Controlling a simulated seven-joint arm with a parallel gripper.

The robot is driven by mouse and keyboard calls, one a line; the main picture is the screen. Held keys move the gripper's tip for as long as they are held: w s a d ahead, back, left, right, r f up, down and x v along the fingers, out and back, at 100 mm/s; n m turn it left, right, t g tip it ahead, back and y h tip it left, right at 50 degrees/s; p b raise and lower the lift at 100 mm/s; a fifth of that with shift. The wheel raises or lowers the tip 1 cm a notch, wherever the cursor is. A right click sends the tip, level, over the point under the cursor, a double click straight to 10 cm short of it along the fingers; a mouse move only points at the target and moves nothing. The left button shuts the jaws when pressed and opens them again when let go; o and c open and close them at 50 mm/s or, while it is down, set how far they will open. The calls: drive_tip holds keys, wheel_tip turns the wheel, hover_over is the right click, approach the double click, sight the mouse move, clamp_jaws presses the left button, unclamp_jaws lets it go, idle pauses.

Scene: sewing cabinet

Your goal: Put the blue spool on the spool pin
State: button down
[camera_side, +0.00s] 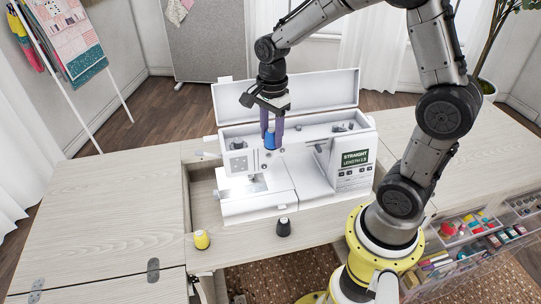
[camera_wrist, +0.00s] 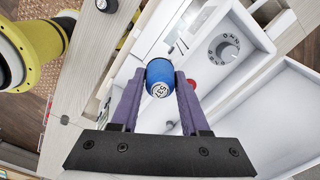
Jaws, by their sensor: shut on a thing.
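The blue spool (camera_side: 270,139) is held between the purple fingers of my gripper (camera_side: 271,128), above the left part of the white sewing machine (camera_side: 230,196). In the wrist view the blue spool (camera_wrist: 160,76) shows its labelled end between the two fingertips (camera_wrist: 158,85). The fingers are shut on its sides. The spool appears upright in the side view. The spool pin cannot be made out in either view; the spool and fingers may cover it. The machine's top lid (camera_side: 330,90) stands open behind my gripper.
A yellow spool (camera_side: 201,240) and a black spool (camera_side: 283,228) stand on the cabinet top in front of the machine. A clear drawer unit (camera_side: 465,250) with coloured items is at the right. The left cabinet leaf (camera_side: 100,215) is clear.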

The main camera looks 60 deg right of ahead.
drive_tip(key=shift+s+d+f+m, duration=0.1)
drive_tip(key=shift+d+f+m, duration=0.15)
drive_tip(key=shift+d, duration=0.55)
drive_tip(key=shift+w+d+f, duration=0.15)
drive_tip(key=shift+w+d, duration=2.15)
drive_tip(key=shift+w, duration=0.1)
drive_tip(key=shift+f, duration=0.8)
drive_tip(key=shift+f, duration=0.35)
drive_tip(key=shift+f, duration=0.1)
